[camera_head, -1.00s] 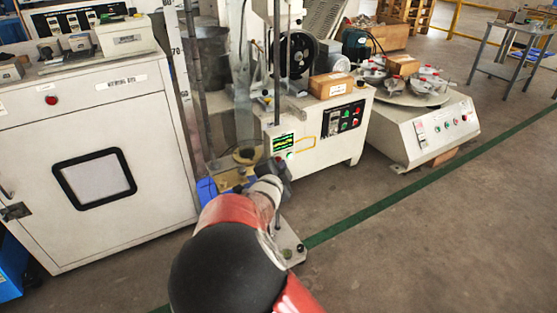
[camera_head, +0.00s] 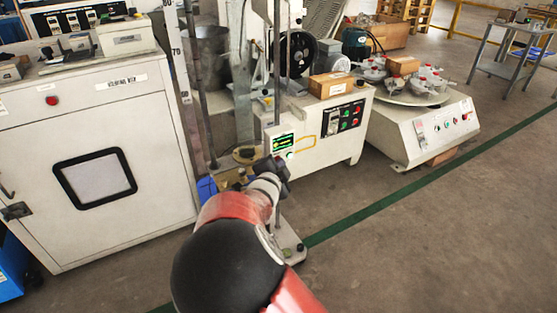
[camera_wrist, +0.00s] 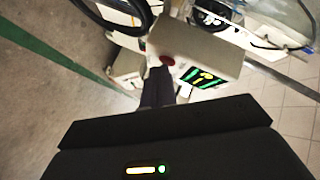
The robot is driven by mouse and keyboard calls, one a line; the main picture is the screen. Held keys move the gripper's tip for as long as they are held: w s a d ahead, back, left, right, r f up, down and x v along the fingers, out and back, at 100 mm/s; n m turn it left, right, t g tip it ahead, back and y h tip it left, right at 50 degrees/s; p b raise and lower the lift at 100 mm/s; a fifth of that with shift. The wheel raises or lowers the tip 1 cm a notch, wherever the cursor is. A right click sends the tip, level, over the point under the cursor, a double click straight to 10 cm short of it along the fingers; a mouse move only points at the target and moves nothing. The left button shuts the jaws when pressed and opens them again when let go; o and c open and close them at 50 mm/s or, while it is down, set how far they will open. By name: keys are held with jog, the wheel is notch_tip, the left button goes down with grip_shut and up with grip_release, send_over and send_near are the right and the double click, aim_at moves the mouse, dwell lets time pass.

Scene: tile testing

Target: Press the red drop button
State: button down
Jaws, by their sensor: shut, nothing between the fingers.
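The red drop button (camera_wrist: 167,60) shows in the wrist view as a small red disc on the face of a pale control box (camera_wrist: 195,43), beside its green-lit display (camera_wrist: 203,77). In the head view the box's display (camera_head: 283,142) stands on a post, and the red button cannot be made out there. My gripper (camera_wrist: 158,72) is shut and empty. In the wrist view its dark fingertips lie just below and left of the button. I cannot tell whether they touch the box. In the head view my gripper (camera_head: 277,166) is just below the display.
A white cabinet (camera_head: 93,177) stands to the left. A bench machine with a button panel (camera_head: 343,119) and a cardboard box (camera_head: 331,85) is behind the post. A round-table machine (camera_head: 425,135) is farther right.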

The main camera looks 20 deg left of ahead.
jog(key=shift+d, duration=0.1)
dwell(0.3)
jog(key=shift+s+d+b, duration=0.4)
jog(key=shift+s+d, duration=0.25)
jog(key=s+d+b, duration=0.1)
jog(key=s+d, duration=0.2)
jog(key=shift+d, duration=0.3)
dwell(0.8)
